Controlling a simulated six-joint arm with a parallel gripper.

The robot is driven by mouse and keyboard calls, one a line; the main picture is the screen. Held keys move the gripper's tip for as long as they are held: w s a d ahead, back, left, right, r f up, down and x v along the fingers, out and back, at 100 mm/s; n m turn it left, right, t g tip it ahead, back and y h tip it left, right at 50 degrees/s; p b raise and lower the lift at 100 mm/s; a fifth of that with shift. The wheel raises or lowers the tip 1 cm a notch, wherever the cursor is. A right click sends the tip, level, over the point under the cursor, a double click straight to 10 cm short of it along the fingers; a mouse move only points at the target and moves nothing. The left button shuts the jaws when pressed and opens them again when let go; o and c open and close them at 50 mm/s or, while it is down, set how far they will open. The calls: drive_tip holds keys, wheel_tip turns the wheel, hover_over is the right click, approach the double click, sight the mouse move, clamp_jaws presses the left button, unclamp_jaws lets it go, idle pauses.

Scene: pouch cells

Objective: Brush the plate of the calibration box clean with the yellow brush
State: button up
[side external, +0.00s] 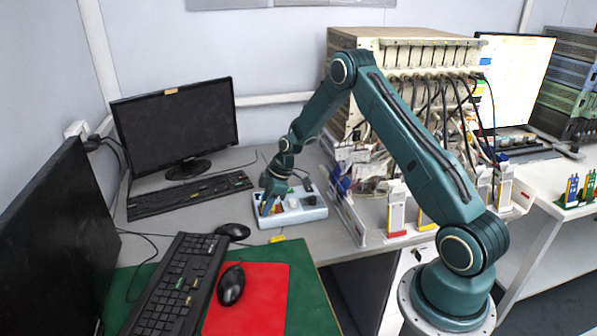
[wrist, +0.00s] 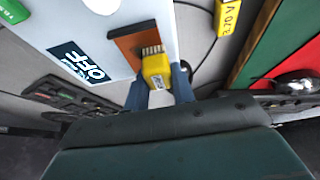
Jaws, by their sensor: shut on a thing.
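The calibration box (side external: 312,213) is a pale, low box on the grey desk in the side view. Its white top (wrist: 100,25) with a blue OFF label fills the upper left of the wrist view. The plate (wrist: 124,43) is a copper-brown patch at the box's edge. My gripper (wrist: 159,88) has blue fingers shut on the yellow brush (wrist: 157,69). The brush's pale bristles lie over the plate's lower right part; I cannot tell whether they touch. In the side view my gripper (side external: 268,205) is at the box's left end, where the brush is mostly hidden.
A yellow 3.70 V tag (wrist: 228,14) lies beside the box. A black mouse (side external: 234,231), a keyboard (side external: 190,195) and a monitor (side external: 176,125) stand to the left. A cabled rack (side external: 405,50) stands right of the box. A red mat (side external: 262,300) lies in front.

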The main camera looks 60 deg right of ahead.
drive_tip(key=shift+f, duration=0.1)
drive_tip(key=shift+w+d, duration=0.9)
drive_tip(key=shift+d, duration=0.1)
drive_tip(key=shift+a, duration=0.15)
drive_tip(key=shift+s+a, duration=0.9)
drive_tip(key=shift+d, duration=0.1)
drive_tip(key=shift+w+d, duration=0.9)
drive_tip(key=shift+d, duration=0.05)
drive_tip(key=shift+f, duration=0.1)
